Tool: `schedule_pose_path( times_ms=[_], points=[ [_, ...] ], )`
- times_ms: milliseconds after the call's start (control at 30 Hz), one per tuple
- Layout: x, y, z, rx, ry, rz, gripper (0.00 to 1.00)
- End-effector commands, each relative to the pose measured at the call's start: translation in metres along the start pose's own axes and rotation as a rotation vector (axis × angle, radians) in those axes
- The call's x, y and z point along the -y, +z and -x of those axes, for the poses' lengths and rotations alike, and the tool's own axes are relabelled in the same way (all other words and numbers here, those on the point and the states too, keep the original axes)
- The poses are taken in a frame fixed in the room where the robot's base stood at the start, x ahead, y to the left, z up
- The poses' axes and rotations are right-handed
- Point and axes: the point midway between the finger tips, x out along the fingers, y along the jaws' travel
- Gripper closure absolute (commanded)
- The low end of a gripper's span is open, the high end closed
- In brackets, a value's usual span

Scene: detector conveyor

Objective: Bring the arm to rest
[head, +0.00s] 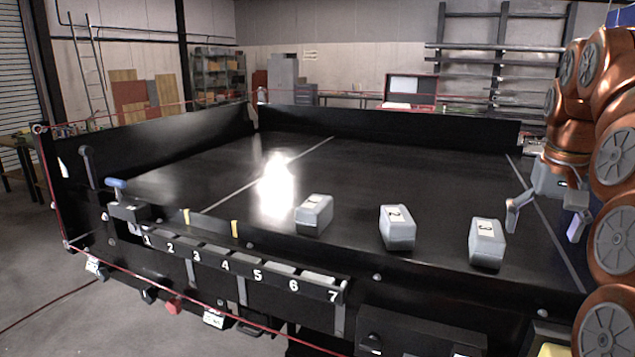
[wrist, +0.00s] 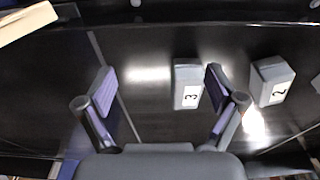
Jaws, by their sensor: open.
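My gripper (head: 546,222) is at the right of the head view, at the end of my copper-coloured arm. Its fingers are spread apart with nothing between them, above the right part of the black conveyor bed (head: 400,165). The grey block marked 3 (head: 487,243) stands on the bed to the left of my gripper. In the wrist view block 3 (wrist: 187,84) appears just beside the right finger, apart in depth as far as I can tell.
Grey blocks marked 2 (head: 397,227) and 1 (head: 314,213) stand farther left on the bed. A numbered rack (head: 245,268) with labels 1 to 7 runs along the front edge. Black side walls (head: 390,131) and a red cord surround the bed. The bed's middle and back are clear.

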Motion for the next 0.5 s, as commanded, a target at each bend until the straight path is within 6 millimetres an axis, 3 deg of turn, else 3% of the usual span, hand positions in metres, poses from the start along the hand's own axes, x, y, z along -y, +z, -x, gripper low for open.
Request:
schedule_pose_path(
  times_ms=[500],
  points=[
    [0.026, 0.031, -0.014, 0.031, -0.003, 0.083, 0.07]
  ],
)
